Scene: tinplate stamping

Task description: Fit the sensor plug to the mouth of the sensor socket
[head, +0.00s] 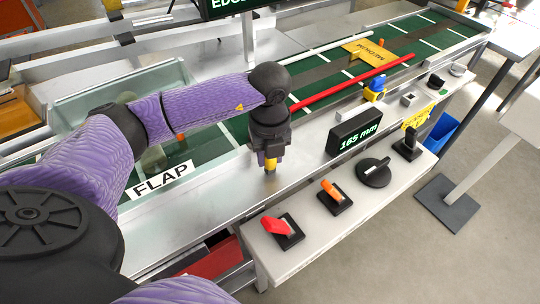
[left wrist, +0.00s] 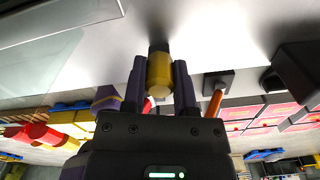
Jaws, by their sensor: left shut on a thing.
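My left gripper (head: 270,157) is shut on the yellow sensor plug (head: 270,163), pointing down over the metal ledge in front of the green belt. In the left wrist view, the fingers (left wrist: 160,85) grip both sides of the yellow plug (left wrist: 160,73). A dark end (left wrist: 158,47) lies beyond its yellow body, close to the metal surface. I cannot tell whether this dark end belongs to the plug or to the sensor socket, or whether it touches the metal. I cannot make out the socket mouth for certain. My right gripper is not in view.
A control shelf (head: 300,257) holds a red switch (head: 277,226), an orange switch (head: 331,191) and a black knob (head: 374,171). A 165 mm display (head: 354,133) stands right of the gripper. A FLAP label (head: 162,180) lies left. A red rod (head: 350,82) runs along the belt.

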